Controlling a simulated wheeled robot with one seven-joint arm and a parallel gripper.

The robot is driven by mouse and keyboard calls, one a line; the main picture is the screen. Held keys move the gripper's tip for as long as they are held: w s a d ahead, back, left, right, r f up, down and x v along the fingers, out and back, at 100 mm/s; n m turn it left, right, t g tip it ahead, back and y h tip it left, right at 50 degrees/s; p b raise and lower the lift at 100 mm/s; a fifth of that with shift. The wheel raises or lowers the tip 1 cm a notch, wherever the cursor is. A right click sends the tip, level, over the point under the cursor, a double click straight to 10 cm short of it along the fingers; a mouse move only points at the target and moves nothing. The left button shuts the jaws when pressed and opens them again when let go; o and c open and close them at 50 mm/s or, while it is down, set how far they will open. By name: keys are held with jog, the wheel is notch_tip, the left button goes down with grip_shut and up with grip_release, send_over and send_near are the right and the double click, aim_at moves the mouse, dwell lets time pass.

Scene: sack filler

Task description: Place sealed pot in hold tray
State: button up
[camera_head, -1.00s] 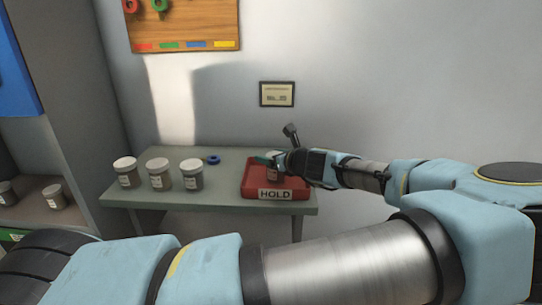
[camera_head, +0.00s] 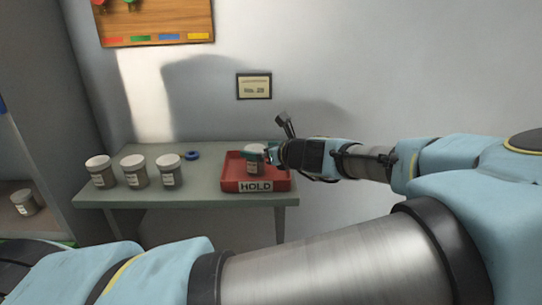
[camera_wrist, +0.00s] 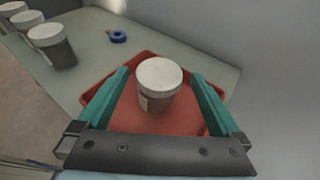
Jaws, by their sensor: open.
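A pot with a white lid (camera_head: 254,158) stands upright in the red tray (camera_head: 230,180) marked HOLD, on the grey-green table. In the wrist view the pot (camera_wrist: 158,92) stands on the floor of the red tray (camera_wrist: 142,60). My gripper (camera_head: 264,154) reaches in from the right at the pot. In the wrist view its two green fingers (camera_wrist: 160,92) are open, one on each side of the pot, with gaps between them and it. The pot's far side is hidden.
Three similar lidded pots (camera_head: 133,171) stand in a row on the left of the table (camera_head: 205,205). A blue ring (camera_head: 192,155) lies between them and the tray. Another pot (camera_head: 26,203) sits on a shelf at the far left. A wall stands behind the table.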

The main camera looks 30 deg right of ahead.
jog(key=a+p+v, duration=0.1)
jog(key=p+v, duration=0.2)
jog(key=v, duration=0.3)
jog(key=shift+d+p, duration=0.35)
jog(key=shift+d, duration=0.1)
